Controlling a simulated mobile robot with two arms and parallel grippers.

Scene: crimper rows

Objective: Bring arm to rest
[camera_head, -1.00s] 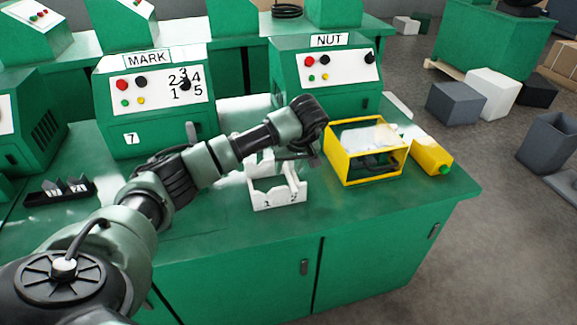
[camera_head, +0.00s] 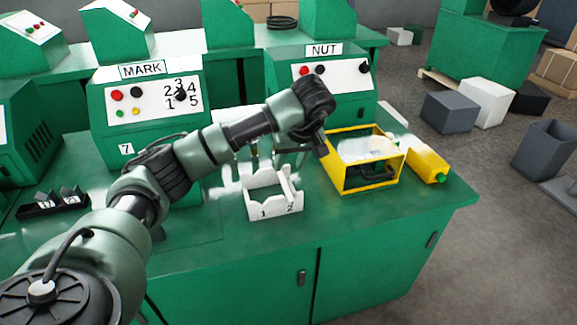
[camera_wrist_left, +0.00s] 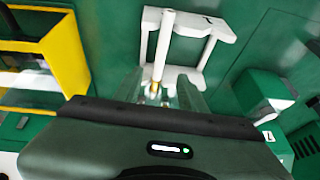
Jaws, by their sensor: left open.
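My left gripper (camera_head: 254,158) is open above and behind the white holder (camera_head: 262,207), which has slots marked 1 and 2. It looks empty and apart from the holder. In the left wrist view the open fingers (camera_wrist_left: 160,90) point toward the white holder (camera_wrist_left: 200,25). A thin pale rod (camera_wrist_left: 163,45) with a gold-coloured end lies across the holder, seen between the fingers. In the head view the rod (camera_head: 288,185) shows at the slot 2 side. My right gripper is not in view.
The MARK machine (camera_head: 140,135) and NUT machine (camera_head: 335,108) stand behind. A black tray (camera_head: 52,206) lies at left. The green bench front (camera_head: 225,235) is clear.

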